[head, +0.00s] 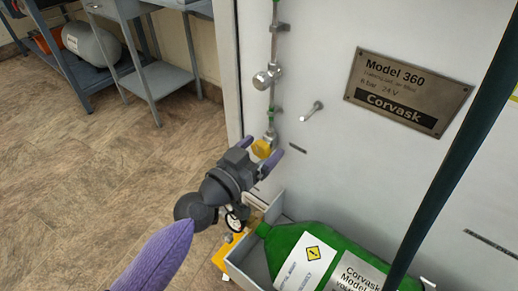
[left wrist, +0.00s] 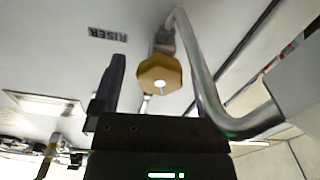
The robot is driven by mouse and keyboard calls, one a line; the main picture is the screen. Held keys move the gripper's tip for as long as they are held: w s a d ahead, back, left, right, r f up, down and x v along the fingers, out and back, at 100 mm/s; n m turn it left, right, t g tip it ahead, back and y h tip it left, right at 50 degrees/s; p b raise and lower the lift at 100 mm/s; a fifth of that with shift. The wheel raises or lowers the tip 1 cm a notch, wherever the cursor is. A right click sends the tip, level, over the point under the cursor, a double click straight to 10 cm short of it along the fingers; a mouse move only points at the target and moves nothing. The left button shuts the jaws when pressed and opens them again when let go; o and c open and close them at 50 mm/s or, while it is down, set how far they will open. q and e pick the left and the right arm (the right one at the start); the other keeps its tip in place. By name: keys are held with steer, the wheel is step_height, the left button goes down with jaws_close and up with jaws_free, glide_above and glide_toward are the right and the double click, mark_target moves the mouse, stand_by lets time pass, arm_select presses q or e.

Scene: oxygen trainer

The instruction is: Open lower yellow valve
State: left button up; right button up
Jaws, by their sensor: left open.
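The lower yellow valve (head: 262,149) is a yellow knob low on a thin vertical pipe on the white panel. In the left wrist view the yellow knob (left wrist: 160,73) looks many-sided with a pale centre. My left gripper (head: 263,147) is open, with its purple-tipped fingers around or close to the knob. In the left wrist view one finger of my left gripper (left wrist: 115,85) stands left of the knob, with a gap between them. The other finger is not clear there, and contact cannot be told. My right gripper is not in view.
A silver fitting (head: 265,79) sits higher on the pipe. A metal peg (head: 312,111) sticks out right of the valve. A bent metal tube (left wrist: 205,80) passes close right of the knob. A green cylinder (head: 300,243) lies below. A grey shelf (head: 160,80) stands left; the floor between is clear.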

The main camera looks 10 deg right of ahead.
arm_select(q)
jaws_close()
steer(key=shift+n, duration=0.8)
jaws_free()
steer(key=shift+a, duration=0.1)
steer(key=v, duration=0.9)
steer(key=shift+s+a, duration=0.3)
